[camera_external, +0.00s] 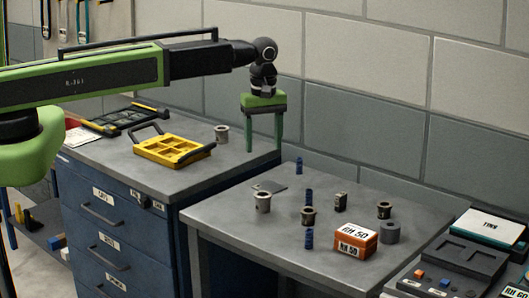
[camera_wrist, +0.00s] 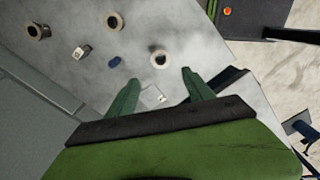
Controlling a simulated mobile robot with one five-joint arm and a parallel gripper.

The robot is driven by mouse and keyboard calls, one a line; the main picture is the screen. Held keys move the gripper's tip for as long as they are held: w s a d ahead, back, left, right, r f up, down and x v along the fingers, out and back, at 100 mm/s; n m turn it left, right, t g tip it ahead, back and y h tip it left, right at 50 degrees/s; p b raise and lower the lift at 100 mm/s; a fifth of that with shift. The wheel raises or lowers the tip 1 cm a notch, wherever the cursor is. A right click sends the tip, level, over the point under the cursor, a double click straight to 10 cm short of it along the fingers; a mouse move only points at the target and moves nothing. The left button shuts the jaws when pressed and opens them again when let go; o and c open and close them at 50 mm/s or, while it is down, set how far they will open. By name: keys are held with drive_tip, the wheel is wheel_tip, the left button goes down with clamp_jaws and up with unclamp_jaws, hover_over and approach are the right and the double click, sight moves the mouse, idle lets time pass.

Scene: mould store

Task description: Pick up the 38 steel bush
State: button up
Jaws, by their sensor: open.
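My gripper (camera_external: 264,148) is open and empty, fingers pointing down, high above the gap between the cabinet and the grey table. It also shows in the wrist view (camera_wrist: 159,78). A pale steel bush (camera_external: 262,202) stands on the table's left part, below and apart from the fingers. In the wrist view the pale bush (camera_wrist: 160,60) lies just beyond the fingertips. Another pale bush (camera_external: 221,134) stands on the cabinet top. Two brownish bushes (camera_external: 308,217) (camera_external: 384,210) and a grey cylinder (camera_external: 390,232) are on the table. I cannot read which is marked 38.
A yellow tray (camera_external: 174,151) sits on the cabinet. A wall stands behind.

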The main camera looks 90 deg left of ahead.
drive_tip(key=b, duration=1.1)
approach(263, 198)
drive_tip(key=f, duration=0.2)
drive_tip(key=a+f, duration=0.1)
drive_tip(key=f, duration=0.1)
drive_tip(key=a+f, duration=0.1)
drive_tip(key=shift+w+f, duration=0.15)
drive_tip(key=shift+f, duration=0.25)
drive_tip(key=f+b, duration=0.5)
drive_tip(key=shift+a+f, duration=0.15)
drive_tip(key=shift+a, duration=0.05)
drive_tip(key=shift+r, duration=0.2)
drive_tip(key=shift+c, duration=0.4)
clamp_jaws()
